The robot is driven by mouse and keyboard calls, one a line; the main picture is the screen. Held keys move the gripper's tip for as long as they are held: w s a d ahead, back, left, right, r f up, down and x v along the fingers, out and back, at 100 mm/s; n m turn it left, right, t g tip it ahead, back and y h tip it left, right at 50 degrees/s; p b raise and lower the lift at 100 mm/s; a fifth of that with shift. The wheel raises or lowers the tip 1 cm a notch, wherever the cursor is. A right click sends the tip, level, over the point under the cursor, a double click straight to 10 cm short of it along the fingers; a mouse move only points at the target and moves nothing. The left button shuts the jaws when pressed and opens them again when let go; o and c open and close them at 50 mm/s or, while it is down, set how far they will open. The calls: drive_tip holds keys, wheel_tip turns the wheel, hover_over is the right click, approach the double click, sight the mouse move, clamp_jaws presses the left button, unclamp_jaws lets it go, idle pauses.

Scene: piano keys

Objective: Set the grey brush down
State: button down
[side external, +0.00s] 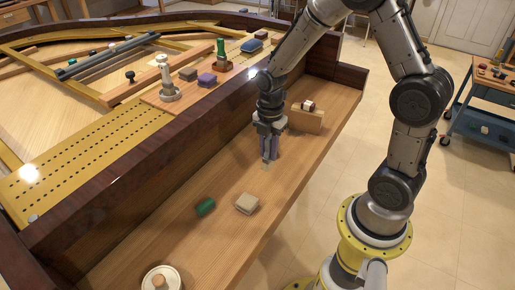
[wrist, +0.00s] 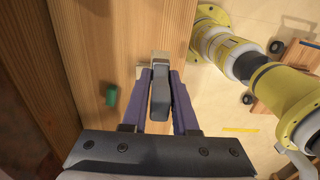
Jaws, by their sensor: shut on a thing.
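The grey brush (wrist: 160,100) is between the purple fingers of my gripper (wrist: 161,78) in the wrist view; the gripper is shut on it. In the side external view, my gripper (side external: 268,158) points down over the middle of the wooden ledge (side external: 170,236), with its tips close to the wood. The brush is mostly hidden by the fingers there. I cannot tell whether it touches the ledge.
A beige block (side external: 247,203) and a green cylinder (side external: 205,206) lie on the ledge nearer the camera. A wooden block (side external: 306,118) stands behind my gripper. A round white dish (side external: 161,280) sits at the near end. The dark piano rim (side external: 150,160) borders the ledge's left side.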

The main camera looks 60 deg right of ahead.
drive_tip(key=shift+s+a+r, duration=0.1)
drive_tip(key=shift+s+r, duration=0.15)
drive_tip(key=shift+s, duration=0.35)
drive_tip(key=s+a, duration=0.3)
drive_tip(key=a, duration=0.6)
drive_tip(key=s+a, duration=0.4)
drive_tip(key=a, duration=0.5)
drive_tip(key=shift+w+a+f, duration=1.1)
drive_tip(key=shift+w+f, duration=1.05)
drive_tip(key=shift+w+a+f, duration=1.1)
drive_tip(key=shift+w+f, duration=1)
drive_tip(key=shift+w+a+f, duration=1.1)
drive_tip(key=shift+w+f, duration=1.05)
